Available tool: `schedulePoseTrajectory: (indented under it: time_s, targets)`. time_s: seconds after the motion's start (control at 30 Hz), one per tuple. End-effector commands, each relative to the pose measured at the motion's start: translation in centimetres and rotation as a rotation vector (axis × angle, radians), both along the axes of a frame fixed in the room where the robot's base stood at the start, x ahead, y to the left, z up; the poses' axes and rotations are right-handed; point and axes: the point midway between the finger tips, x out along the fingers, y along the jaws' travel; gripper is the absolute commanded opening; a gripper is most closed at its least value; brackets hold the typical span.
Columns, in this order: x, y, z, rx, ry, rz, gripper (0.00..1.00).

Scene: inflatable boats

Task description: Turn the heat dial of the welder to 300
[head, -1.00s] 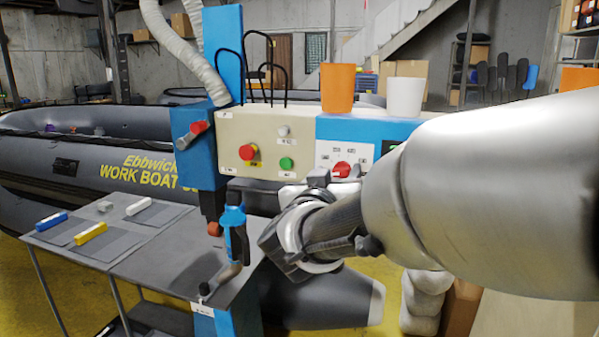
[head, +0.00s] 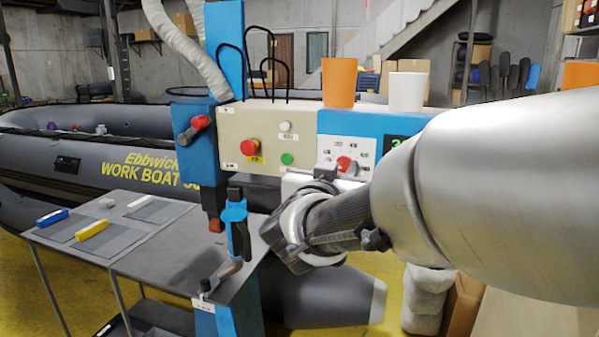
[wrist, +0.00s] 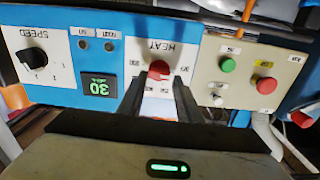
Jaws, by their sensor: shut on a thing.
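The welder's heat dial is a red knob (head: 346,165) on a white scale plate (head: 358,148) on the blue part of the control panel. In the wrist view the red dial (wrist: 158,70) appears upside down below the HEAT label. My gripper (wrist: 157,88) has its two dark fingers on either side of the dial and is shut on it. In the head view my gripper (head: 325,172) reaches the panel from below and partly covers the plate. A green-lit display (wrist: 99,87) beside the plate shows digits starting with 3; the rest is not clear. The dial's exact pointer setting is hard to read.
A black speed knob (wrist: 31,60) is beyond the display. Red (head: 250,147) and green (head: 287,159) buttons sit on the beige panel. Orange (head: 338,82) and white (head: 406,91) cups stand on top. A grey table (head: 180,262) is in front.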

Motion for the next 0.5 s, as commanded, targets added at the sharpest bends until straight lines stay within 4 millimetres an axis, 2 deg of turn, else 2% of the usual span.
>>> schedulePoseTrajectory:
  time_s: [0.5]
  targets:
    - [-0.07, -0.31, -0.11, 0.355, -0.132, -0.001, 0.10]
